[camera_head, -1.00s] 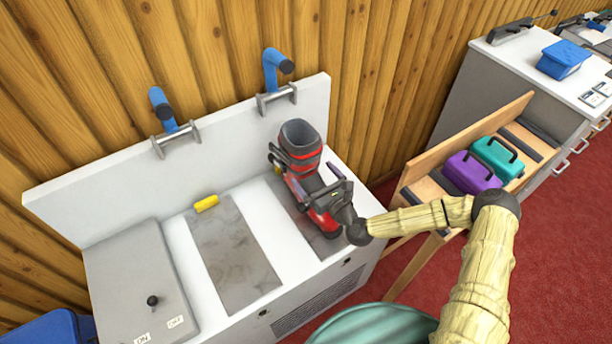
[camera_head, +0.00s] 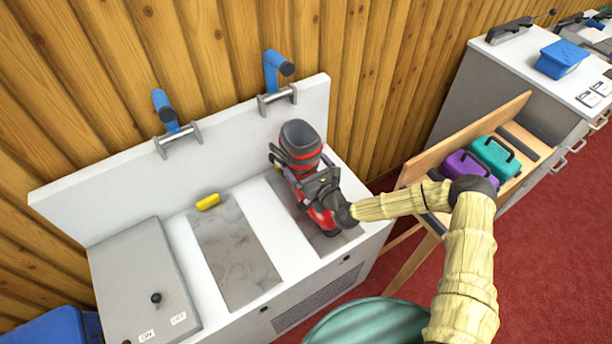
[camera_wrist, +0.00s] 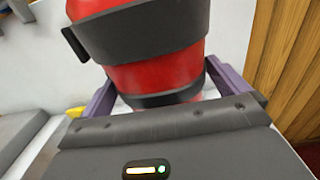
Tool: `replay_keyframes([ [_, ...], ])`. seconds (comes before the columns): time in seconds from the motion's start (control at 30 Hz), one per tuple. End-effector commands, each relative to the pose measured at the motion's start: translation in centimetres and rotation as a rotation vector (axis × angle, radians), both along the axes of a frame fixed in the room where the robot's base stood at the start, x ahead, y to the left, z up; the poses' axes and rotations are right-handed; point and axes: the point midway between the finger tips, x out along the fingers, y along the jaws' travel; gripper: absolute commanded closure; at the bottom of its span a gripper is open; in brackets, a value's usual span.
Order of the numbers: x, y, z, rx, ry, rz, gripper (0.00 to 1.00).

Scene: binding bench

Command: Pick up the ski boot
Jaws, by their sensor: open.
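The red and dark grey ski boot (camera_head: 299,140) stands upright on the right-hand grey mat of the white bench in the head view. In the wrist view the boot (camera_wrist: 155,70) fills the upper middle, its red shell crossed by dark bands. My gripper (camera_head: 297,172) reaches the boot from the front right, at its lower shaft. In the wrist view its purple fingers (camera_wrist: 160,92) are open, one on each side of the boot. I cannot tell whether either finger touches it. The gripper body hides part of the boot's lower front.
The white bench (camera_head: 183,219) also bears a yellow block (camera_head: 208,202), another grey mat (camera_head: 235,250) and a grey box with a knob (camera_head: 145,280). Blue-handled clamps (camera_head: 277,72) rise at the back panel. A wooden rack (camera_head: 470,130) with purple and teal cases stands right.

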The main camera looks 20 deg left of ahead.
Motion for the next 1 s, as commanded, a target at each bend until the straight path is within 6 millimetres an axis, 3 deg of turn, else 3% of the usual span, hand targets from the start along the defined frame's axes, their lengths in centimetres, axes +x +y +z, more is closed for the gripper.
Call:
replay_keyframes([
  [0.23,-0.01,-0.02,0.00,0.000,0.000,0.000,0.00],
  [0.27,-0.01,-0.02,0.00,0.000,0.000,0.000,0.04],
  [0.6,-0.01,-0.03,0.01,0.000,0.000,0.000,0.71],
  [0.67,0.06,0.02,0.31,0.003,-0.005,-0.001,0.80],
  [1.0,0.10,-0.01,0.78,0.004,-0.006,-0.001,0.80],
])
